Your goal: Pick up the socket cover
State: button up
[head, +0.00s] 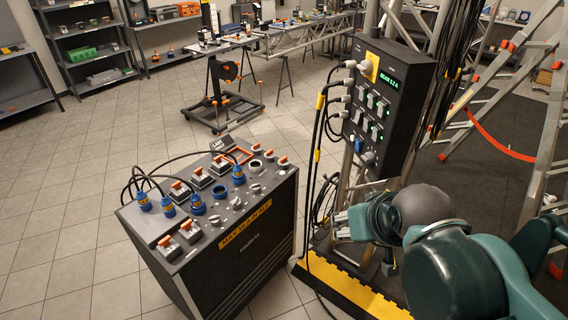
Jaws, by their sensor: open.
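I cannot tell for sure which part is the socket cover. The dark control cabinet (225,240) carries blue plugs (168,206) with cables, orange-tipped switches, and small grey round caps (253,188) on its top. A dark round socket (255,165) sits near the back of that top. A yellow square piece (371,67) is on the upright black panel (395,98), beside a white round plug. My gripper (339,226) is right of the cabinet and below the panel. Its pale fingers are open, small in view and partly hidden by my wrist. I see nothing between them.
A yellow and black floor edge (355,288) runs below my arm. Black cables (318,130) hang left of the panel. A ladder (500,100) stands at the right. A low dark trolley (222,105), shelves (85,45) and a workbench are behind. The tiled floor at left is clear.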

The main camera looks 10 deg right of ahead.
jog(key=w+a+r+m+g+p, duration=0.1)
jog(key=w+r, duration=0.2)
jog(key=w, duration=0.4)
jog(key=w+r+m+g+p, duration=0.1)
jog(key=w+r, duration=0.3)
jog(key=w, duration=0.4)
jog(key=m+g+h+p, duration=0.1)
jog(key=m+g+p, duration=0.3)
jog(key=m, duration=0.3)
send_over(283, 158)
jog(key=f, duration=2.3)
jog(key=shift+s, duration=0.3)
jog(key=shift+w+a+f, duration=0.15)
jog(key=shift+w+f, duration=0.1)
jog(key=shift+f, duration=0.3)
jog(key=shift+f, duration=0.1)
jog(key=shift+w+f, duration=0.1)
jog(key=shift+f, duration=1.1)
